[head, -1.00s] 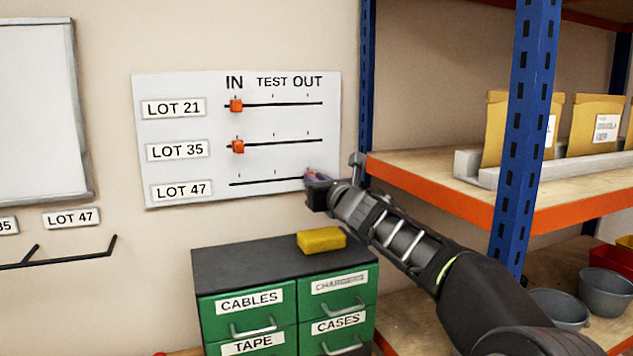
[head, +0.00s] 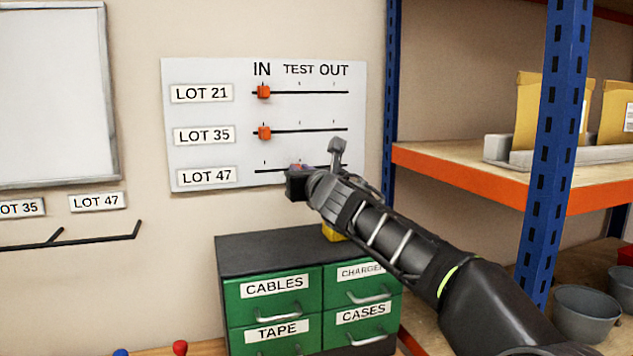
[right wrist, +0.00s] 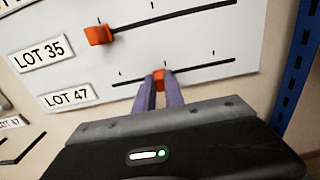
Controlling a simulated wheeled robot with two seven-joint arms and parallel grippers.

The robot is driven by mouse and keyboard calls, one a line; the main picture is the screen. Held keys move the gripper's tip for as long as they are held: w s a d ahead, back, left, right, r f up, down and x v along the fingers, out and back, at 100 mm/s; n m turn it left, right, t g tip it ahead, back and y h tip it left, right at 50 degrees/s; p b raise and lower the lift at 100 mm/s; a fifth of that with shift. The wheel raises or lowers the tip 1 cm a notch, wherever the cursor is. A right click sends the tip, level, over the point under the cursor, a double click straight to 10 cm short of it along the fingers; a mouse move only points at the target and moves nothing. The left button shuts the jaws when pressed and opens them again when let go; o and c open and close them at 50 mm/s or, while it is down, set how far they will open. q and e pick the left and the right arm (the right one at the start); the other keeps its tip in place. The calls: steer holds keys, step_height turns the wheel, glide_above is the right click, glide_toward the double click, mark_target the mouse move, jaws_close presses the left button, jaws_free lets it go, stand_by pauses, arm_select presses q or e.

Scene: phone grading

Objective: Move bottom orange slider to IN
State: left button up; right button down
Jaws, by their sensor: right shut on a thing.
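The white board (head: 215,73) on the wall carries three slider tracks under the words IN, TEST and OUT. The LOT 21 slider (head: 263,92) and the LOT 35 slider (head: 264,133) sit at IN. The bottom orange slider (right wrist: 159,76) on the LOT 47 track stands near the middle tick, at TEST, in the right wrist view. My right gripper (right wrist: 159,88) is shut on it, with a purple finger on each side. In the head view my right gripper (head: 299,168) covers most of that slider. My left gripper is out of view.
A black-topped green drawer cabinet (head: 300,252) stands below the board, with a yellow block (head: 331,234) partly hidden behind my arm. A blue shelf post (head: 391,100) and an orange-edged shelf (head: 460,184) are to the right. A whiteboard (head: 52,95) hangs at left.

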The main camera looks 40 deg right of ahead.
steer(key=a, duration=0.2)
steer(key=w+a+b, duration=0.1)
steer(key=a, duration=0.1)
steer(key=w+a+b, duration=0.1)
steer(key=a, duration=0.1)
steer(key=shift+f, duration=0.1)
steer(key=shift+w+a, duration=0.1)
steer(key=shift+a, duration=0.3)
steer(key=c, duration=1.4)
jaws_free()
steer(key=shift+a, duration=0.1)
steer(key=shift+s+b, duration=0.3)
steer(key=shift+s, duration=0.15)
steer(key=b+v, duration=0.1)
steer(key=v, duration=0.6)
steer(key=shift+w, duration=0.1)
